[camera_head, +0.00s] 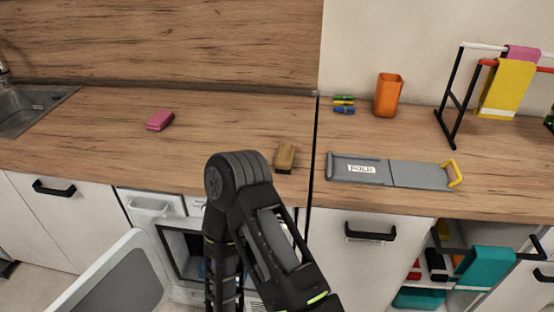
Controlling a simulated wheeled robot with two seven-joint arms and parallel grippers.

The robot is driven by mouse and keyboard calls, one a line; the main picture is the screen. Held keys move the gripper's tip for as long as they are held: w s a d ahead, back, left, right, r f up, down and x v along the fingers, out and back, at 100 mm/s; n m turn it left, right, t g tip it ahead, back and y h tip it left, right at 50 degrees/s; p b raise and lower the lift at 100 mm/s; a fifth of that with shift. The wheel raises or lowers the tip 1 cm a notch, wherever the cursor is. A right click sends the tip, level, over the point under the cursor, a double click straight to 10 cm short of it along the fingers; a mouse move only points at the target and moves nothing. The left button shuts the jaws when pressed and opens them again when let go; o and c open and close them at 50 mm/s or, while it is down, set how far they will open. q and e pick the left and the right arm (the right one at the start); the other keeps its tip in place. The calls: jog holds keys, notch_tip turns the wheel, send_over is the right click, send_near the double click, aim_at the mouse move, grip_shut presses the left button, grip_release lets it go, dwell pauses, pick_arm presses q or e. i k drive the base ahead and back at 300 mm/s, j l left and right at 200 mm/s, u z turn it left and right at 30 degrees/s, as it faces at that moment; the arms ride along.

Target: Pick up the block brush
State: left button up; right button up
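The block brush (285,157) looks like a small block with a tan top and a darker brown lower part. It lies on the wooden worktop near its front edge, left of the dark seam. A bent black arm of mine rises from the bottom of the view, its elbow in front of the worktop edge, just left of the brush. The arm does not appear to touch the brush. Neither of my grippers shows in the head view.
A pink block (159,120) lies left on the worktop (90,135). Right of the seam are a grey folding board (418,175), an orange cup (388,95), small coloured items (344,104) and a towel rack (455,105). Below, an appliance door (115,280) hangs open.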

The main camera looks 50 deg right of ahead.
aim_at(283, 161)
jog(key=z, duration=2.5)
